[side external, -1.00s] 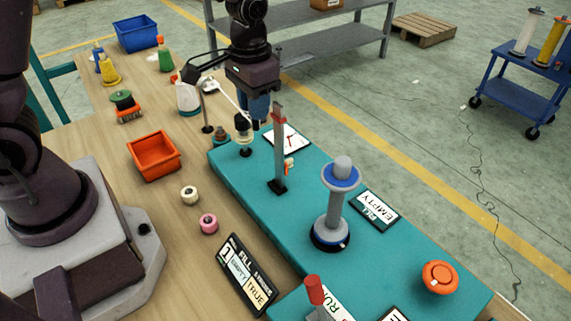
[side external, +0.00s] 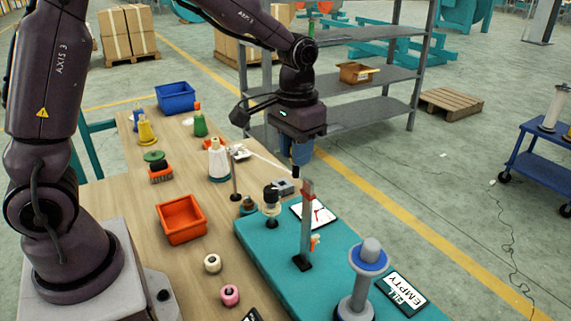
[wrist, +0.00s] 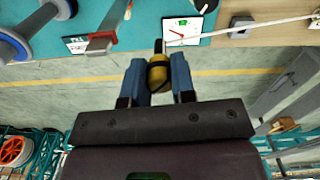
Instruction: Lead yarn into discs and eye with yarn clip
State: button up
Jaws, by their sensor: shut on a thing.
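My gripper (wrist: 158,82) is shut on a yellow and black yarn clip (wrist: 158,72), seen between the blue fingers in the wrist view. In the side view my gripper (side external: 298,162) hangs beyond the far edge of the teal board. White yarn (wrist: 255,22) runs from the clip off to the right; it also shows in the side view (side external: 267,161), coming from the white cone's side. The discs (side external: 271,192) sit on a short stand at the board's left end. I cannot tell whether the yarn touches them. A small orange part (side external: 315,241) sits on the grey post (side external: 306,230); whether it is the eye is unclear.
The red-topped post, a dial card (side external: 313,214) and a blue-flanged spool (side external: 368,257) stand on the teal board (side external: 262,246). A thin rod (side external: 235,178), white cone (side external: 218,163) and orange bin (side external: 181,222) are on the wooden table. Open floor lies beyond the board.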

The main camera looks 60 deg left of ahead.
jog(key=w+n, duration=0.3)
jog(key=w, duration=0.3)
notch_tip(320, 180, down, 9)
jog(key=shift+a+f, duration=0.2)
jog(key=shift+a, duration=0.05)
jog(key=shift+s, duration=0.1)
jog(key=shift+s+f, duration=0.25)
jog(key=shift+f, duration=0.95)
jog(key=shift+s+f, duration=0.25)
jog(key=shift+f, duration=0.95)
jog(key=shift+s, duration=2)
